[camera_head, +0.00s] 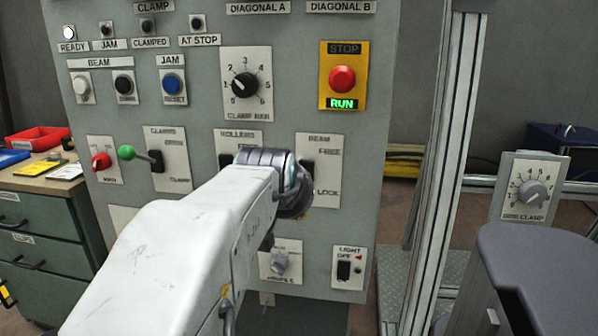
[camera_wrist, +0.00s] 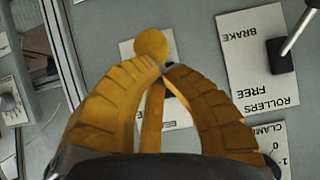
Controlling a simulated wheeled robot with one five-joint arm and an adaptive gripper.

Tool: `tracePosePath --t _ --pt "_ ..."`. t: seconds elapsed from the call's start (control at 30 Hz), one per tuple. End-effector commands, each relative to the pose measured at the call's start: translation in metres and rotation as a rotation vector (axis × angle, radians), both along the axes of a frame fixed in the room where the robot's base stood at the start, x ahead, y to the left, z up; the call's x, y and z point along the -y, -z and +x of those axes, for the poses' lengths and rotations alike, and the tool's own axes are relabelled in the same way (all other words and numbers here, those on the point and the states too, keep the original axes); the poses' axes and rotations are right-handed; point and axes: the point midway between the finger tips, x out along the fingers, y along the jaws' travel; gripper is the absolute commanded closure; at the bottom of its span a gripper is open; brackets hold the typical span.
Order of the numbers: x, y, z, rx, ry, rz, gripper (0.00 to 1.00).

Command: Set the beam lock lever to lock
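My gripper (camera_wrist: 164,69) shows in the wrist view with its yellow ribbed fingers drawn together. Their tips meet just at the edge of a round yellow knob (camera_wrist: 152,45), the beam lock lever's end, with a small grey-blue bit between them. They look shut on the lever just behind the knob; its stem is mostly hidden. The BEAM plate (camera_head: 328,170), marked FREE above and LOCK below, is in the head view, its left part covered by my wrist. The black lever base (camera_head: 307,172) shows partly. The lever's exact angle cannot be told.
The clamp lever's green knob (camera_head: 127,152) is farther left. The light switch (camera_head: 344,270) sits below. A metal post (camera_head: 445,170) stands right.

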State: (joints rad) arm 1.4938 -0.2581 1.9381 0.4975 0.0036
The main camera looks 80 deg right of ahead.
Motion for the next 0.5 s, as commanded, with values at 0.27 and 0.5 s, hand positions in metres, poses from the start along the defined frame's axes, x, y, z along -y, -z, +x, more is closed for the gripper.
tracePosePath --t 0.27,0.5 --pt "0.000 0.003 0.000 0.002 0.000 -0.032 1.00" --pt "0.000 -0.001 0.000 0.002 0.000 -0.032 1.00"
